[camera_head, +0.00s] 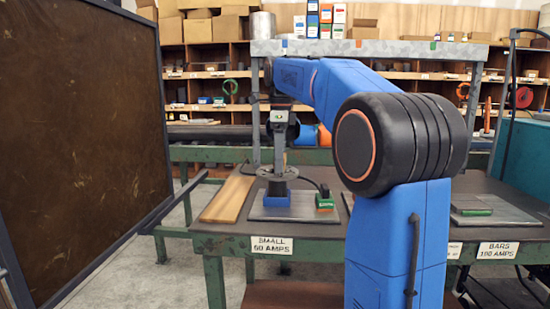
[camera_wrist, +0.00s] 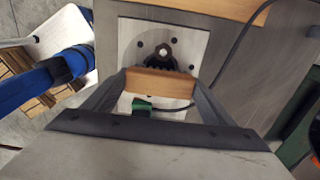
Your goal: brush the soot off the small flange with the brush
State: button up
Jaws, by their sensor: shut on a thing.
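My gripper (camera_head: 279,142) points down over the work table in the head view. In the wrist view its dark fingers (camera_wrist: 161,88) are shut on the brush (camera_wrist: 160,82), whose pale wooden block lies across between them. Dark bristles partly show past the block. The small flange (camera_head: 277,172) is a grey round disc on a blue block (camera_head: 278,196), below my gripper. In the wrist view the flange (camera_wrist: 141,58) shows bolt holes and a dark-rimmed centre just beyond the brush. Whether the bristles touch it, and how much soot is there, I cannot tell.
A metal plate (camera_head: 256,211) lies under the blue block. A green-topped item (camera_head: 324,201) with a dark cable stands to its right. A wooden board (camera_head: 228,199) lies left. A brown screen (camera_head: 82,140) stands far left; another plate (camera_head: 505,212) lies right.

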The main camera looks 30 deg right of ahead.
jog(key=shift+s+d+f, duration=0.1)
jog(key=shift+s+d, duration=0.4)
jog(key=shift+d, duration=0.2)
jog(key=shift+s+d, duration=0.5)
jog(key=shift+d, duration=0.2)
notch_tip(320, 180, up, 7)
dwell(0.4)
dwell(0.5)
